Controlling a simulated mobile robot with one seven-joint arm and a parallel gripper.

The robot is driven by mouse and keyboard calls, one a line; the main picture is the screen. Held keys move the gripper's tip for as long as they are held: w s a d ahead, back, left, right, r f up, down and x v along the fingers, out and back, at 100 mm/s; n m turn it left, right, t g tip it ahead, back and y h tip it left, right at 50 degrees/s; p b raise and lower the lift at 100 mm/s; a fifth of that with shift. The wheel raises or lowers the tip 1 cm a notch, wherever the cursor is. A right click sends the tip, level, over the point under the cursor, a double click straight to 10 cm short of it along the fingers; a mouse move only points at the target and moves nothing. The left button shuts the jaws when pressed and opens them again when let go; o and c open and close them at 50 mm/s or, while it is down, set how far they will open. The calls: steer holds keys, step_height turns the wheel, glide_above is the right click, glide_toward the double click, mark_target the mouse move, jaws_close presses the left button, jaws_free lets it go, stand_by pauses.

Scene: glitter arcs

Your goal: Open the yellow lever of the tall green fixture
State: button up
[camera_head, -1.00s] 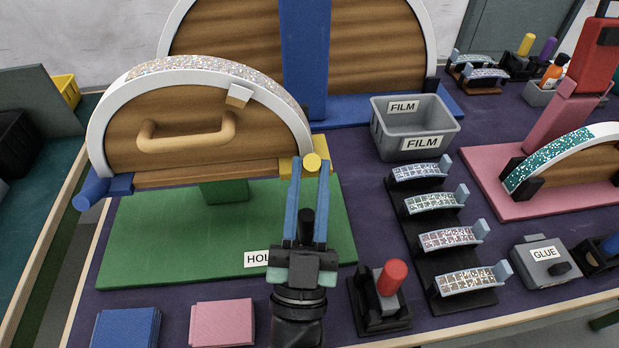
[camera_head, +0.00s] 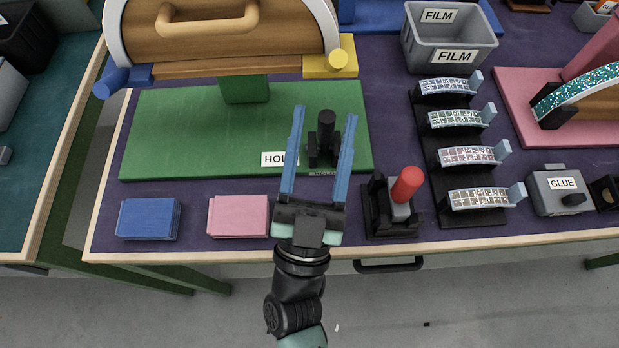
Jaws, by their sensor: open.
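The green fixture has a flat green base plate (camera_head: 190,135) and a short green post (camera_head: 244,89) under a wooden half-round panel (camera_head: 210,35) with a white rim. The yellow lever (camera_head: 338,60) is a round-ended knob on a yellow block at the panel's lower right corner. A blue knob (camera_head: 111,83) sits at the lower left corner. My gripper (camera_head: 324,113) is open and empty, its two long blue fingers pointing toward the back over the plate's front right part. Its fingertips are apart from the yellow lever, which shows beyond them. The top of the panel is out of view.
A black upright piece (camera_head: 324,138) on the plate shows between my fingers. A red-handled clamp (camera_head: 405,185) stands right of my gripper. Blue (camera_head: 148,219) and pink (camera_head: 238,216) pads lie front left. Glittery arc pieces (camera_head: 470,155) and a grey FILM bin (camera_head: 450,40) stand right.

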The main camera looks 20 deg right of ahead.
mark_target(335, 71)
steer(key=s+a, duration=0.3)
steer(key=s, duration=0.3)
steer(key=shift+s+a, duration=0.35)
steer(key=shift+a, duration=0.05)
steer(key=w+d+g+y+p, duration=0.1)
steer(key=w+p, duration=0.3)
steer(key=p, duration=0.4)
steer(key=w+d+r+n+g+y+p, duration=0.1)
steer(key=w+d+p, duration=0.3)
steer(key=p, duration=0.4)
steer(key=w+d+r+g+y+p, duration=0.1)
steer(key=w+d+g+y+p, duration=0.1)
steer(key=w+p, duration=0.3)
steer(key=shift+w+d+g+y+p, duration=0.45)
steer(key=shift+g+p, duration=0.35)
steer(key=shift+p, duration=0.65)
steer(key=shift+s+a, duration=0.1)
steer(key=shift+s, duration=0.05)
steer(key=shift+c, duration=0.2)
jaws_close()
